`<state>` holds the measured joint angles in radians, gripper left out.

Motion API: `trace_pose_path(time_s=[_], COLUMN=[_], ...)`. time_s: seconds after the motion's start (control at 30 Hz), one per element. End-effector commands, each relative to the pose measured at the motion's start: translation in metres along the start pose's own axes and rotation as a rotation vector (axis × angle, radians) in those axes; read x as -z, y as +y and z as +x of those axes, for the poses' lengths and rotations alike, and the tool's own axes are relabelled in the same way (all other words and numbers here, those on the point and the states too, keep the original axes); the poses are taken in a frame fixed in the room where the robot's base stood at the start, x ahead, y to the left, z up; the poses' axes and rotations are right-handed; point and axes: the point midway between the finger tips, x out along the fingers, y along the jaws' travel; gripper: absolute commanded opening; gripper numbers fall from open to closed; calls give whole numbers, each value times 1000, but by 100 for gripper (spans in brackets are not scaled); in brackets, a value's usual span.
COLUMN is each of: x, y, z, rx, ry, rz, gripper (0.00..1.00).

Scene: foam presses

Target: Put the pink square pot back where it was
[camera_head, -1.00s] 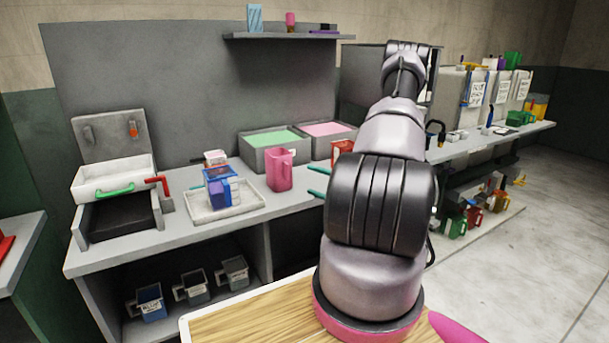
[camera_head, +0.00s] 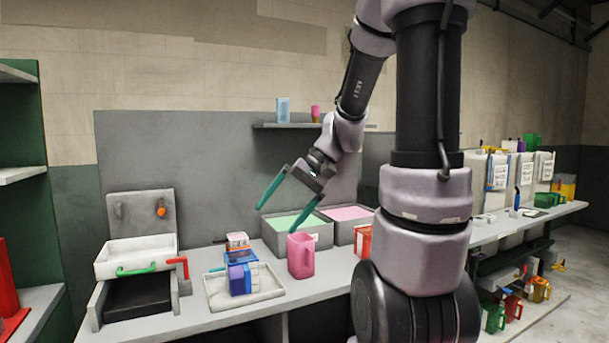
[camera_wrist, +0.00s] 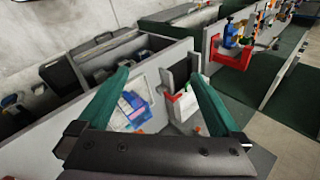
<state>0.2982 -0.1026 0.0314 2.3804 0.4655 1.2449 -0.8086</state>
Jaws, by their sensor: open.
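A pink square pot (camera_head: 301,256) with a handle stands upright on the grey counter, just right of the white tray and in front of the bins. My gripper (camera_head: 278,216) hangs above and a little left of it in the head view, teal fingers spread, with nothing between them. The open fingers also show in the wrist view (camera_wrist: 158,78). I cannot make out the pink pot clearly in the wrist view.
The white tray (camera_head: 215,296) holds a blue-and-purple box. Behind stand bins with green (camera_head: 290,222) and pink (camera_head: 346,213) contents. A red container (camera_head: 363,240) is to the right. A wall shelf (camera_head: 275,126) is above; a press with a green handle (camera_head: 137,270) is left.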

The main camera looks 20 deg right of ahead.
Motion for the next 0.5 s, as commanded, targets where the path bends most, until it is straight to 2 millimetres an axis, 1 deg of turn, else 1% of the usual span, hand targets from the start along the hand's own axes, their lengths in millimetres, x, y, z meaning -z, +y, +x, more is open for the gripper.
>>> trace_pose_path(time_s=[0.03,0.2,0.3,0.4,0.5], x=[-14,-48,-63,-74,-80], y=[-7,-16,-20,-23,-25], z=[-10,-42,-62,-78,-91], rx=[-58,-221,-274,-296,-300], ry=[37,204,323,427,501], rz=[-31,-73,-95,-109,-117], gripper=[100,100,100,100,100])
